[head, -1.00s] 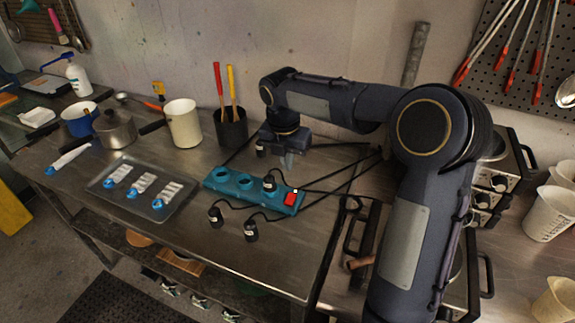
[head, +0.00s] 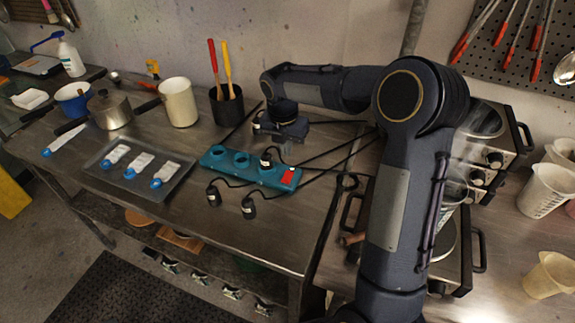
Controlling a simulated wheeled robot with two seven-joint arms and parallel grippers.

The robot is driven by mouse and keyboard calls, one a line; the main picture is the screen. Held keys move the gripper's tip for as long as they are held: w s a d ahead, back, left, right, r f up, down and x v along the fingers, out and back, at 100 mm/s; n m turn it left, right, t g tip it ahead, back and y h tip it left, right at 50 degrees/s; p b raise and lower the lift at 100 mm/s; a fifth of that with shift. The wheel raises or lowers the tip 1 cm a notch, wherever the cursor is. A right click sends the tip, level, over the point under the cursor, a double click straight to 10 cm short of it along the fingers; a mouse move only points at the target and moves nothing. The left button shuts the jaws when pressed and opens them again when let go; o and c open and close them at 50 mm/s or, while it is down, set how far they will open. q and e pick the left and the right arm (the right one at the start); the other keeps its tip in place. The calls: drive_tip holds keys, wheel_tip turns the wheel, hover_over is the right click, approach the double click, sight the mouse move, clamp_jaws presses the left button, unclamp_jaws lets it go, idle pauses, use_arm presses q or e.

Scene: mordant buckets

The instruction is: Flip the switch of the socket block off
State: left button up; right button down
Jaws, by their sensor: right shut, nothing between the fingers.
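The teal socket block (head: 236,174) lies on the steel table. Its red rocker switch (head: 289,177) is at its right end; I cannot tell which way it is tipped. One black plug (head: 266,160) stands in a socket, and the two sockets to its left are empty. My right gripper (head: 283,150) is just behind the block, above the table, pointing down; it is shut and empty, its tips small and partly hidden behind the plug and block. It stands apart from the switch, behind and slightly left of it. My left gripper is out of view.
Two loose black plugs (head: 248,208) lie in front of the block. Black cables (head: 325,165) run right. A metal tray (head: 109,181) with tubes lies left. A white mug (head: 179,102) and black utensil pot (head: 227,107) stand behind. Hotplates (head: 488,152) stand right.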

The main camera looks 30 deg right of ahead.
sight(288, 174)
drive_tip(key=f, duration=0.3)
drive_tip(key=f+p, duration=0.1)
drive_tip(key=f, duration=0.4)
drive_tip(key=shift+w+d+f, duration=0.3)
drive_tip(key=shift+w+d, duration=0.05)
drive_tip(key=shift+d, duration=0.05)
drive_tip(key=shift+d+f, duration=0.1)
drive_tip(key=shift+f, duration=0.35)
drive_tip(key=shift+r, duration=0.2)
drive_tip(key=shift+f, duration=0.1)
drive_tip(key=shift+s+a, duration=0.15)
drive_tip(key=shift+a, duration=0.05)
